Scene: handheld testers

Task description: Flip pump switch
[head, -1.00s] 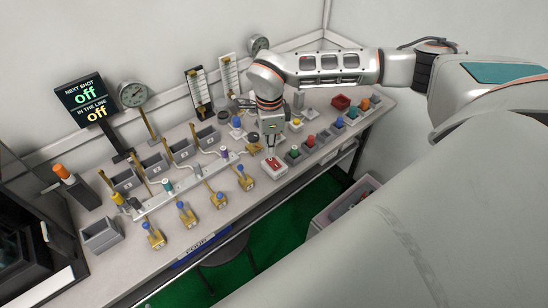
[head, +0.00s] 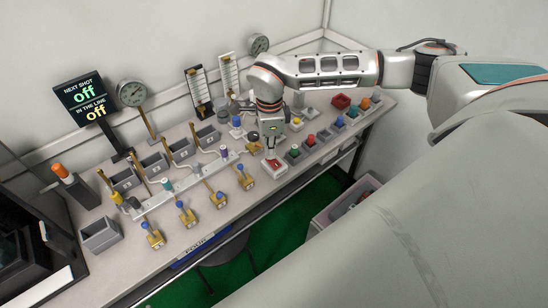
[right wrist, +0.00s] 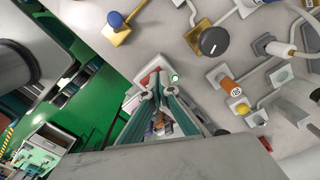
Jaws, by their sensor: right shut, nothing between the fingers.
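The pump switch looks to be the red rocker in a white housing (head: 274,170) near the front edge of the bench. My right gripper (head: 271,158) points down at it, shut and empty, with its fingertips at or just above the red part. In the right wrist view the fingertips (right wrist: 160,92) overlap the red and white switch (right wrist: 148,78) and hide part of it. I cannot tell whether they touch it. A small green light (right wrist: 175,78) shows beside the fingertips. My left gripper is not in view.
Coloured buttons (head: 309,141) stand to the right of the switch. Brass valves with blue knobs (head: 183,213) stand to its left, below a white manifold (head: 150,202). A black dial knob (right wrist: 213,42) is close by. A display (head: 84,102) reads "off" twice.

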